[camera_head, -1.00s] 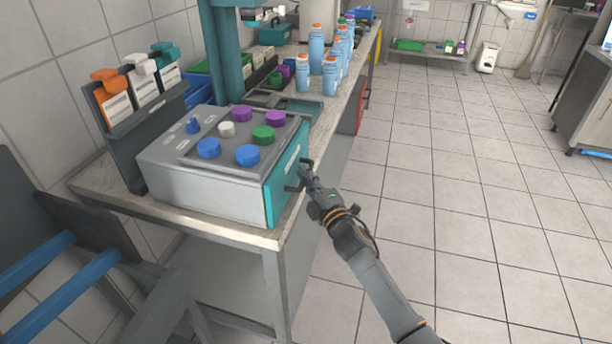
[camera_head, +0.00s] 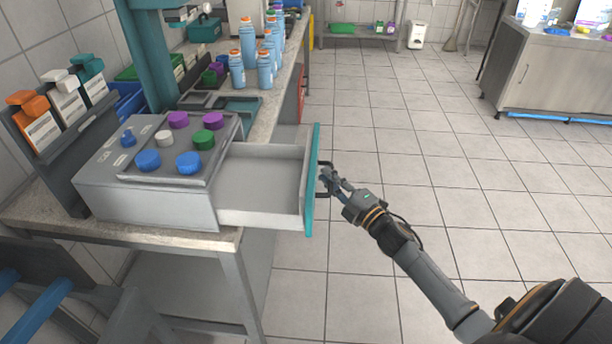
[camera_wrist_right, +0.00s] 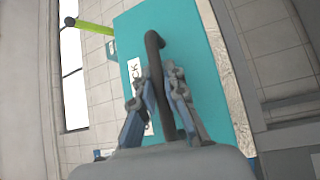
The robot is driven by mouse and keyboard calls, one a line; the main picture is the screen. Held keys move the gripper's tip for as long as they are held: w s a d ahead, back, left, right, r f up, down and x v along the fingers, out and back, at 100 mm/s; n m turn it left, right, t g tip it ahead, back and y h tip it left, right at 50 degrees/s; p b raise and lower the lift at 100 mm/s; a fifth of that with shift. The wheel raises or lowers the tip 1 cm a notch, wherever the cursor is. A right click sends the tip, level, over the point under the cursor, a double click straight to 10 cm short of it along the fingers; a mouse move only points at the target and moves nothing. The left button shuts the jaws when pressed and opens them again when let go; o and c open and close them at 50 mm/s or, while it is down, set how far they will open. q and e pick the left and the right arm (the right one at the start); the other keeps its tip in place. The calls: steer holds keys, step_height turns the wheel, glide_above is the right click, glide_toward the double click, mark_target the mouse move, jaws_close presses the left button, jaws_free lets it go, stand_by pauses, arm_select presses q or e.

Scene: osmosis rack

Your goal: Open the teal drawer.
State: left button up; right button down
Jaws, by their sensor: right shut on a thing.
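The teal drawer (camera_head: 311,185) belongs to a grey box (camera_head: 150,200) on the bench and is pulled well out; its grey inside is visible and looks empty. Its teal front hangs past the bench edge. My right gripper (camera_head: 326,178) is at the front's dark handle (camera_head: 324,164) and is shut on it. In the right wrist view the fingers (camera_wrist_right: 163,95) lie on both sides of the dark handle bar (camera_wrist_right: 155,60), with the teal front (camera_wrist_right: 200,70) behind. My left gripper is not in view.
Coloured caps, such as a green one (camera_head: 203,140), sit on top of the box. Several blue bottles (camera_head: 248,45) stand farther along the bench (camera_head: 262,118). The tiled floor (camera_head: 420,150) to the right is clear up to a metal cabinet (camera_head: 545,75).

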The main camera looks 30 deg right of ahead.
steer(key=shift+s+d, duration=0.5)
steer(key=shift+d, duration=0.25)
steer(key=c, duration=1.7)
jaws_free()
steer(key=shift+o, duration=0.2)
steer(key=v, duration=1.2)
steer(key=shift+d, duration=0.1)
